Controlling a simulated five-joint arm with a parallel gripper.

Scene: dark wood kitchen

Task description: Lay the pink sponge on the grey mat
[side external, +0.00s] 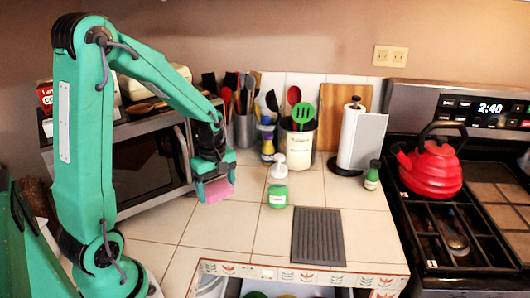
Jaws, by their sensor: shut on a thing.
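The pink sponge (218,191) is in my gripper (214,183), which is shut on it. My gripper points down and holds the sponge to the left of the soap bottle. I cannot tell exactly how high the sponge is above the tiled counter. The grey mat (318,237) is a dark, ribbed rectangle lying flat near the counter's front edge, to the right of my gripper. Nothing lies on it. The gripper's fingers partly hide the sponge.
A green soap bottle (278,186) stands between my gripper and the mat. A small green bottle (372,175), a paper towel holder (352,140) and a utensil crock (299,143) stand behind. A red kettle (433,168) sits on the stove at right. A microwave (143,165) is at left.

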